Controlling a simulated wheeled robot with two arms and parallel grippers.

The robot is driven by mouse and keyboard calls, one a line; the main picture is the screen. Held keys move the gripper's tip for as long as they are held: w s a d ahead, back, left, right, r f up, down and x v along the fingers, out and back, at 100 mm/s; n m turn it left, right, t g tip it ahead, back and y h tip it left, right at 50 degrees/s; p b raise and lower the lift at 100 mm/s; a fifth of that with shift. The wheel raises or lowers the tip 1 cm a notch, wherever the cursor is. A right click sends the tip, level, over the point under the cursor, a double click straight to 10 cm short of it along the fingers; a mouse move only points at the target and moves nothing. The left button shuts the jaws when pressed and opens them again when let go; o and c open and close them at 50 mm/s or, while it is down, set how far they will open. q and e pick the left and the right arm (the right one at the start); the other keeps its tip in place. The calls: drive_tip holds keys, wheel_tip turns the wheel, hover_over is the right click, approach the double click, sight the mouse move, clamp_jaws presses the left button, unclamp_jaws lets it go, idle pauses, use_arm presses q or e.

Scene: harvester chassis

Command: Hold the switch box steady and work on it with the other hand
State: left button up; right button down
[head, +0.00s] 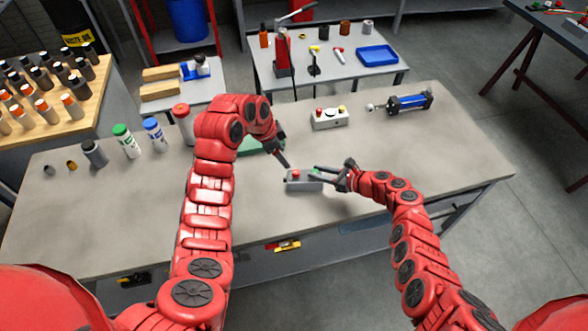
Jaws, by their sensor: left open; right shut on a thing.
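A small grey switch box (298,185) with a red button on top lies on the workbench, near the middle. My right gripper (320,173) reaches it from the right and is shut on its right end; the fingers cover part of that end. My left gripper (285,163) is open and points down just above and behind the box's left part. Whether a fingertip touches the box is too small to tell.
Behind stand a white button box (329,119) and a blue cylinder (410,102). A green item (250,147) is partly hidden by my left arm. Several bottles, including a green-capped one (126,141), stand left. The bench's right side (455,150) is clear.

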sight(296, 172)
use_arm(q)
drive_tip(key=d+f, duration=0.1)
drive_tip(key=f, duration=0.2)
drive_tip(key=w+d+f+n, duration=0.1)
drive_tip(key=f, duration=0.3)
drive_tip(key=w+d+f+n, duration=0.1)
drive_tip(key=f, duration=0.2)
drive_tip(key=shift+w+d+f, duration=0.1)
drive_tip(key=shift+d+f, duration=0.05)
drive_tip(key=shift+f, duration=0.1)
clamp_jaws()
